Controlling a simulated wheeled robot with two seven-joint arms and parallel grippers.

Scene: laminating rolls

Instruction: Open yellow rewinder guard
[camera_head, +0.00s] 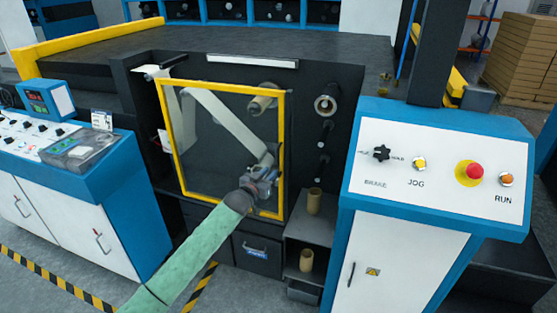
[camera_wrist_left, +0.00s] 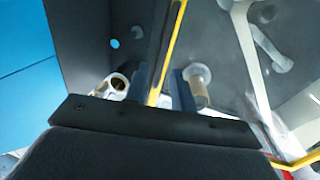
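The yellow rewinder guard (camera_head: 222,87) is a yellow frame around a clear panel, in front of the dark rewinder bay. Whether it stands slightly ajar I cannot tell. My left gripper (camera_head: 270,172) is at the lower part of the guard's right edge. In the left wrist view, the two fingers of my left gripper (camera_wrist_left: 162,90) stand apart, with a thin yellow bar of the guard (camera_wrist_left: 172,50) between them. A gap shows beside the bar, so the fingers do not look clamped. My right gripper is not in view.
A roll core (camera_head: 327,104) sits on the dark panel right of the guard. Shelves with brown cores (camera_head: 314,201) are below it. A control console (camera_head: 436,166) with brake, jog, stop and run controls stands at the right. Another console (camera_head: 72,145) stands at the left.

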